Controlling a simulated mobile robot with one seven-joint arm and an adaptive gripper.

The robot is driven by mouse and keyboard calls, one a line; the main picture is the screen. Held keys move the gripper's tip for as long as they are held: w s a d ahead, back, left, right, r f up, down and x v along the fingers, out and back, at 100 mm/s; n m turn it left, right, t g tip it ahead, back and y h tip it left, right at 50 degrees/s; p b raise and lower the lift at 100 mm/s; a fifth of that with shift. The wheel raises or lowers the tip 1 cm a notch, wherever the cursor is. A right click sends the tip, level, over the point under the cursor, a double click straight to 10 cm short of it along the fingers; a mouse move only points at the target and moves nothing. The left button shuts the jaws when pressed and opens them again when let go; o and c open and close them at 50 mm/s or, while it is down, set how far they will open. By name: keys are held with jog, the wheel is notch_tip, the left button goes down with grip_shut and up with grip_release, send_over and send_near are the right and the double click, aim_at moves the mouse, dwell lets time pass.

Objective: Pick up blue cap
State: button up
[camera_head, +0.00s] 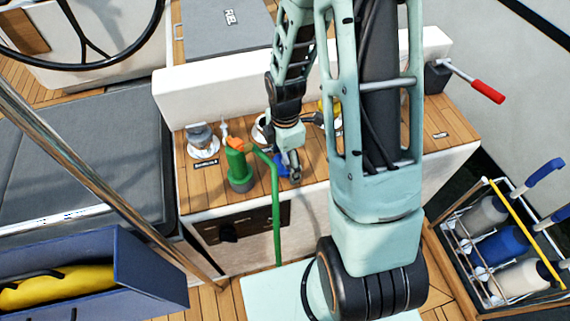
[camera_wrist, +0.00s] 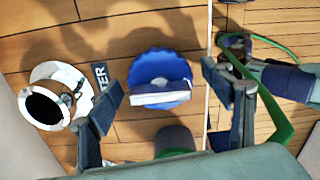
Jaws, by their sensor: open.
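The blue cap (camera_wrist: 160,72) has a ridged round rim and a pale-edged raised grip. It lies on the wooden deck in the wrist view, just beyond and between the fingers of my gripper (camera_wrist: 165,98). My gripper is open, with nothing between the fingertips. In the head view, the cap (camera_head: 282,165) shows as a small blue patch beside my gripper (camera_head: 294,170), which partly hides it. In the wrist view, a dark green rounded thing sits at the bottom centre, close below the cap.
A metal-rimmed deck opening (camera_wrist: 45,103) lies left of the cap, by a black label. A green bottle-like thing (camera_head: 238,165) with an orange top and a green hose (camera_head: 276,215) stand close to my gripper. A red-handled lever (camera_head: 486,92) is at the right.

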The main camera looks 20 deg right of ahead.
jog(key=shift+c, duration=0.6)
jog(key=c, duration=1.2)
jog(key=shift+c, duration=0.3)
jog(key=shift+r, duration=0.1)
